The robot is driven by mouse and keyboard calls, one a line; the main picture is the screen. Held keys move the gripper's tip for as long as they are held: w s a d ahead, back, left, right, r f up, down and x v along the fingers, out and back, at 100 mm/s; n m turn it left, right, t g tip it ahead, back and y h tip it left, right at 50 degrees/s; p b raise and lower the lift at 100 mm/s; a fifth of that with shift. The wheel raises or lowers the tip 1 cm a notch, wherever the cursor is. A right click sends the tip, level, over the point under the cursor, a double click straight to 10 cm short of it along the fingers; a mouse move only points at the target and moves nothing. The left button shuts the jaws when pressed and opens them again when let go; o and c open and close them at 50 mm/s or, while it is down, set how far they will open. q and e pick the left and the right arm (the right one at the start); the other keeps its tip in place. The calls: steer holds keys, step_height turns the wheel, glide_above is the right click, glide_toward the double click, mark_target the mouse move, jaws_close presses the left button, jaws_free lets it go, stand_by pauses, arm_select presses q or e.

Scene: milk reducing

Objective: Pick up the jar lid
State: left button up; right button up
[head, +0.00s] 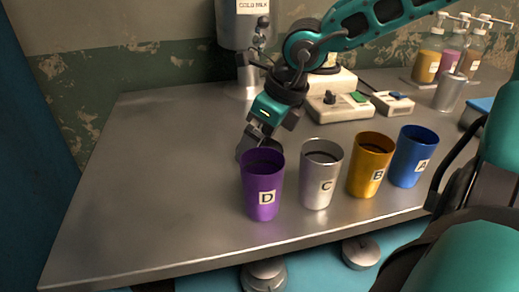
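My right gripper (259,138) reaches down from the upper right, with its fingers just behind the purple cup marked D (263,192). A dark grey rounded piece (246,148) shows at the fingertips. It is partly hidden by the purple cup's rim, and I cannot tell whether it is the jar lid or whether the fingers hold it. No other jar lid can be made out for certain. My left gripper is not in view.
Silver cup C (318,182), orange cup B (368,170) and blue cup A (412,160) stand in a row along the front of the metal table (150,180). A cold milk dispenser (238,28), a white device (340,105) and pump bottles (427,60) stand behind. The table's left is clear.

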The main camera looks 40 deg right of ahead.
steer(key=c, duration=0.4)
steer(key=shift+c, duration=0.2)
steer(key=shift+r, duration=0.15)
